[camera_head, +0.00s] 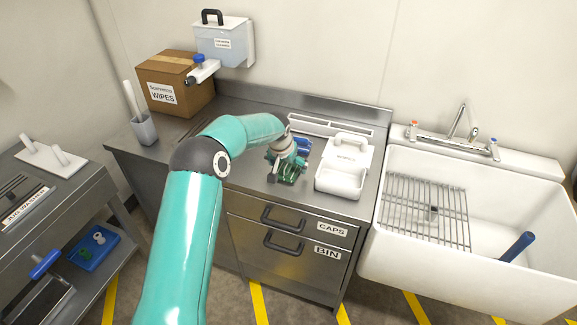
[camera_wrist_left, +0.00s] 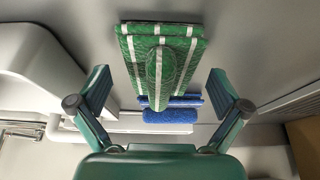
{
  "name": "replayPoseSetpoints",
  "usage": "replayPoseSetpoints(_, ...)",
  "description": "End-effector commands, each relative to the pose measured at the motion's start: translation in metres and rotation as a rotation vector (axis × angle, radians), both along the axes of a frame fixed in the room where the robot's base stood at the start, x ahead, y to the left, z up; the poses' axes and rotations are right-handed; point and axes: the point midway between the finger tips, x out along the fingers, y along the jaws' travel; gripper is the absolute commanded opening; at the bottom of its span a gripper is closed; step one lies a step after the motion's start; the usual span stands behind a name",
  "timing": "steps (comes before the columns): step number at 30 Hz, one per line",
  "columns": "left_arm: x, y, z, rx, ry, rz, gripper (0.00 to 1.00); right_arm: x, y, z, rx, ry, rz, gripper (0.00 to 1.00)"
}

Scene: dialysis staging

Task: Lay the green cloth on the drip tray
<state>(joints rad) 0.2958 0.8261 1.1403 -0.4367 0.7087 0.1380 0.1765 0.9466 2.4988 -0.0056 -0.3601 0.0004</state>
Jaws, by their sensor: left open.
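The green cloth (camera_wrist_left: 160,75) is folded, with white stripes, and lies on the steel counter. In the left wrist view it sits between the two spread fingers of my left gripper (camera_wrist_left: 160,90), with a gap on each side. In the head view my left gripper (camera_head: 287,172) is low over the counter and partly covers the cloth (camera_head: 291,178). The left gripper is open and empty. I cannot tell for certain which thing is the drip tray. My right gripper is out of view.
Blue folded cloths (camera_wrist_left: 170,116) lie just beyond the green one. A white lidded box (camera_head: 340,181) stands right of the gripper. A long white tray (camera_head: 310,127) lies along the backsplash. A cardboard box (camera_head: 190,100) stands back left.

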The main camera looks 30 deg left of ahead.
Motion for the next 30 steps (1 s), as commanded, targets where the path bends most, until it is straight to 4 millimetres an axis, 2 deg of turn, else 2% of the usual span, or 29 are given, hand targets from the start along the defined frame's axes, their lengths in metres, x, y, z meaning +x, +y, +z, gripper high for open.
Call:
replayPoseSetpoints(1,0.0,0.0,0.0,0.0,0.0,0.0,1.0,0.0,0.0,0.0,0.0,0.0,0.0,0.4)
replayPoseSetpoints(12,-0.001,0.0,0.0,-0.001,0.001,0.001,0.38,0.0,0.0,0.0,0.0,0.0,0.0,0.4)
replayPoseSetpoints(13,0.0,0.0,0.0,0.0,0.0,0.001,0.38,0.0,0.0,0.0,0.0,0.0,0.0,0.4)
replayPoseSetpoints(14,0.0,0.0,0.0,0.0,0.0,0.001,0.33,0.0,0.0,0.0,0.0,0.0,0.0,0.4)
replayPoseSetpoints(23,0.0,0.0,0.004,0.0,-0.001,0.001,0.32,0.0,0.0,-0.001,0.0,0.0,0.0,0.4)
replayPoseSetpoints(30,0.0,0.0,0.026,0.001,-0.004,0.001,0.32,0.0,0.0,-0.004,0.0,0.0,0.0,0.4)
